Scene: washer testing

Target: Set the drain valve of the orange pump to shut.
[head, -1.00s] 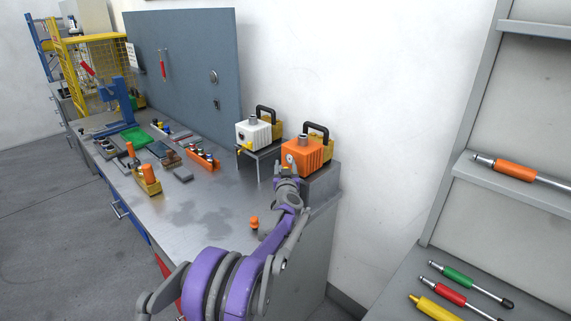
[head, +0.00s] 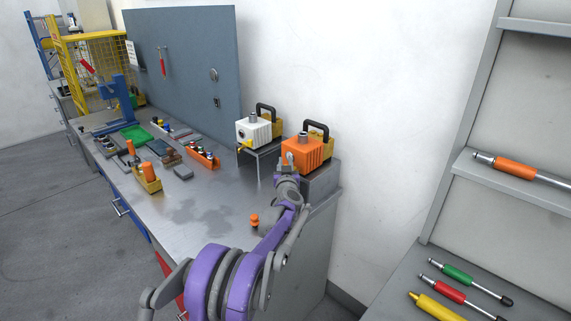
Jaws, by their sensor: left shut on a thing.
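The orange pump (head: 309,151) with a black handle stands on a grey block at the right end of the workbench. My left gripper (head: 287,167) is at the pump's front face, its fingers close against the lower front. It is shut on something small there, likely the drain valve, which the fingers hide. The valve's position cannot be seen. My right gripper is not in view.
A white pump (head: 254,131) stands on a small stand just left of the orange one. A small orange object (head: 254,220) is on the bench (head: 205,222) beside my arm. Trays of tools lie further left. A shelf (head: 515,190) with tools is at right.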

